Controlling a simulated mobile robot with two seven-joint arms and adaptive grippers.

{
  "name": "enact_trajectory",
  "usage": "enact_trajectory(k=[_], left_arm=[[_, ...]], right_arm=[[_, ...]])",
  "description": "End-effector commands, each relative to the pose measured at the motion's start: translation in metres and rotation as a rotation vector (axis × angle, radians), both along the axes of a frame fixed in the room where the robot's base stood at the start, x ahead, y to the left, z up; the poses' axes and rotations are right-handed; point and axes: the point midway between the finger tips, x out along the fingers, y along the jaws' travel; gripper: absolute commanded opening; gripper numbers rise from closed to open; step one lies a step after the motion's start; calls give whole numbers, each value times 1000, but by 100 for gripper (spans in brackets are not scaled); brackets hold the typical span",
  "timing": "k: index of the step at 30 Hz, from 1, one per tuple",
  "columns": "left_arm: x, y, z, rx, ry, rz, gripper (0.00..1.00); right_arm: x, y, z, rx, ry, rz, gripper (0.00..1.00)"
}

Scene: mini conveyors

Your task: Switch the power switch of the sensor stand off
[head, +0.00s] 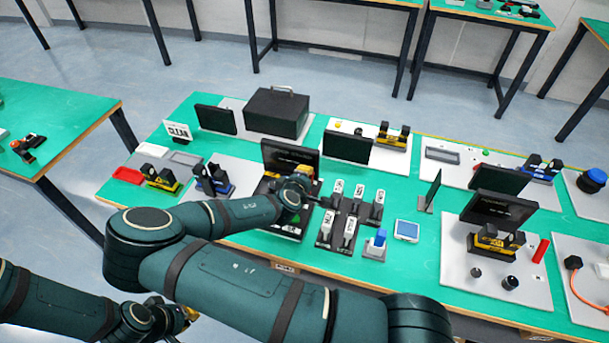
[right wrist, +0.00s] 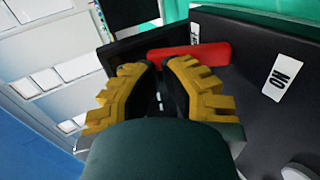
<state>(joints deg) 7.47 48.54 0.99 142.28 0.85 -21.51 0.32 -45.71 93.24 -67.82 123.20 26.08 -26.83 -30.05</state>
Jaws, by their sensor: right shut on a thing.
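A black stand with an upright dark screen (head: 290,152) stands at the middle of the green table in the head view. My right gripper (head: 302,176) reaches over its base, with the wrist hiding part of it. In the right wrist view, the yellow fingers of my right gripper (right wrist: 158,66) are closed on a red bar-shaped switch lever (right wrist: 205,54); the exact contact is partly hidden. A white label (right wrist: 282,76) reading ON is on the dark panel beside it. My left gripper (head: 187,316) is low at the left, in front of the table, its fingers mostly hidden.
A black box (head: 276,112) is behind, left of centre. A white board (head: 480,290) with equipment is at right. My right arm covers the table's front left.

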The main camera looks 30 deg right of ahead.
Motion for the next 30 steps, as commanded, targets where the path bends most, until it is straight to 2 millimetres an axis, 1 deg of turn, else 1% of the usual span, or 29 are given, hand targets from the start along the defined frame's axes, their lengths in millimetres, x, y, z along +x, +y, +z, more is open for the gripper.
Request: enact_trajectory(k=[1,4,15,30], left_arm=[[1,0,3,0,-2,1,0],[0,0,-4,1,-1,0,0],[1,0,-3,1,-1,0,0],[0,0,-5,1,-1,0,0]], right_arm=[[2,-3,1,13,7,-3,0],[5,-6,-3,10,8,0,0],[6,-7,-1,8,5,0,0],[-5,6,-2,9,7,1,0]])
